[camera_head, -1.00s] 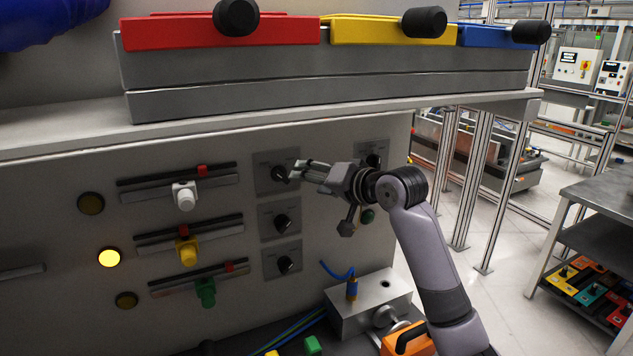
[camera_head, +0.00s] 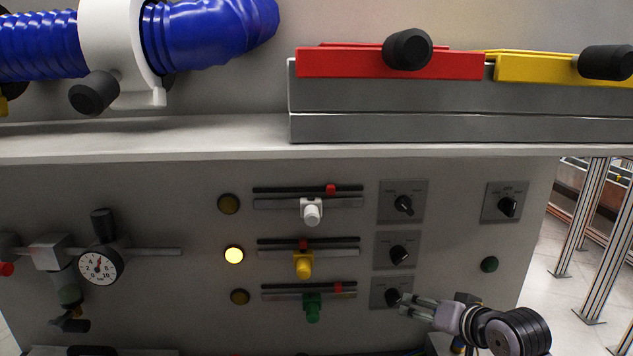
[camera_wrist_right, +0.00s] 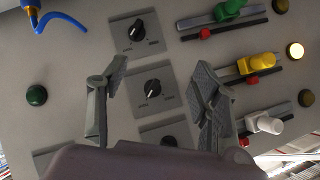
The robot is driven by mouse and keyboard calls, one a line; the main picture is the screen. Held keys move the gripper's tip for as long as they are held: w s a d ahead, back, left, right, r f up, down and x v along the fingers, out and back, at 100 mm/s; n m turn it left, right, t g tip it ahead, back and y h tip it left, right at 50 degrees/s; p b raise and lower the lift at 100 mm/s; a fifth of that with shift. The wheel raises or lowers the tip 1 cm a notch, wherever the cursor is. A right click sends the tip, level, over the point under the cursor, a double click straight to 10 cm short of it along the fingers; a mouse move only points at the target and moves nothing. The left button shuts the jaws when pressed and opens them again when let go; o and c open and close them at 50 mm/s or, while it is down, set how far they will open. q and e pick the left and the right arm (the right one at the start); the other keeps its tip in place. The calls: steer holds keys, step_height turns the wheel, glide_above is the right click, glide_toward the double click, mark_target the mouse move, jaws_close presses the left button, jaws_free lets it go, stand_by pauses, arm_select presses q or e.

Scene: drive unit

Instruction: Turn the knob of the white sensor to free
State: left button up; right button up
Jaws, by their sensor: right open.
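The white sensor (camera_head: 311,211) sits on the top rail of the panel, with a black rotary knob (camera_head: 404,204) on a grey plate to its right. The small plate labels are not readable. In the right wrist view, the white sensor (camera_wrist_right: 264,124) is at the lower right and its knob (camera_wrist_right: 169,141) is partly hidden behind my wrist. My right gripper (camera_head: 404,304) is open and empty, low before the knob column. In the wrist view its fingers (camera_wrist_right: 160,78) appear either side of the middle knob (camera_wrist_right: 153,89); contact cannot be told. My left gripper is out of view.
Yellow (camera_head: 303,264) and green (camera_head: 312,306) sensors sit below the white one, with the bottom knob (camera_head: 392,297) beside the green row. Another knob (camera_head: 507,206) and a green button (camera_head: 489,264) are farther right. A shelf (camera_head: 200,138) juts out above.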

steer(key=s+a+f+n+g+h, duration=0.2)
steer(key=s+a+f+n+g, duration=0.1)
steer(key=s+f, duration=1.15)
steer(key=s+f+n+g+h, duration=0.1)
steer(key=s+f+g, duration=0.15)
steer(key=s, duration=0.75)
steer(key=s+f+n+g, duration=0.15)
steer(key=s+f, duration=0.25)
steer(key=s, duration=0.6)
step_height(320, 180, down, 30)
steer(key=s+f+g+b, duration=0.1)
steer(key=g+b, duration=0.1)
steer(key=b, duration=0.3)
steer(key=s+d+f+g+b, duration=0.1)
steer(key=s+d+f+b, duration=0.2)
steer(key=s+f, duration=1.4)
step_height(320, 180, down, 3)
steer(key=shift+d+f+b, duration=0.15)
steer(key=shift+d+b, duration=0.05)
steer(key=shift+b, duration=0.4)
